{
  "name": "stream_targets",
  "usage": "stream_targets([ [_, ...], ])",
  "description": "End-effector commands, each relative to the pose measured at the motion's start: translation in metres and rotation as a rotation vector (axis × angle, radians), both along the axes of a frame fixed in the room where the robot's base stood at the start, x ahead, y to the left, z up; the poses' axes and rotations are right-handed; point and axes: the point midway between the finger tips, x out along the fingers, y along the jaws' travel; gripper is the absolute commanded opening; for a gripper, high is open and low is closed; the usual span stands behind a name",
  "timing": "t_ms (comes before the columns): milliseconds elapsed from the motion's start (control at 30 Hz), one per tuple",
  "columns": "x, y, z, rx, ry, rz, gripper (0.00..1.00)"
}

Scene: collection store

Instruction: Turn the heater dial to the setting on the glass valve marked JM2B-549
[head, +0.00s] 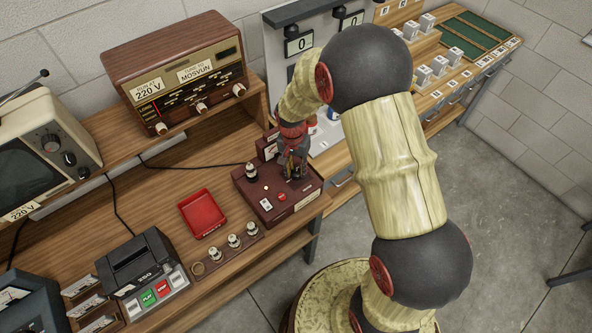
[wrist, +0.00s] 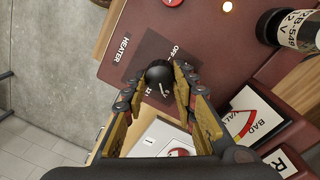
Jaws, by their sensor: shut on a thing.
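The heater dial (wrist: 158,71) is a round black knob with a light pointer line, on the maroon valve tester (head: 262,208). Its panel reads HEATER and OFF, with another number mark partly covered. My gripper (wrist: 155,84) is shut on the dial, one finger at each side; in the head view my gripper (head: 293,172) is over the tester's right part. The glass valve (wrist: 287,28) stands in the tester with a dark base; its print reads in part "2B-549" and "2 V", the first characters cut off or blurred. It also shows in the head view (head: 251,171).
A meter (wrist: 254,120) with a BAD zone is beside the dial. A lit lamp (wrist: 227,7) glows on the tester. Left of the tester are a red tray (head: 202,213), a rack with 3 valves (head: 234,240) and a black device (head: 142,263). A radio (head: 175,70) stands behind.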

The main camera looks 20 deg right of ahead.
Motion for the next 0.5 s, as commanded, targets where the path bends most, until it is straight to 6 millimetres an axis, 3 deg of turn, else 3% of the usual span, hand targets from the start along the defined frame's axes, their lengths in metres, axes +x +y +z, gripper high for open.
stream_targets([
  [500, 0.0003, -0.0015, 0.0005, 0.001, -0.002, -0.479, 0.02],
])
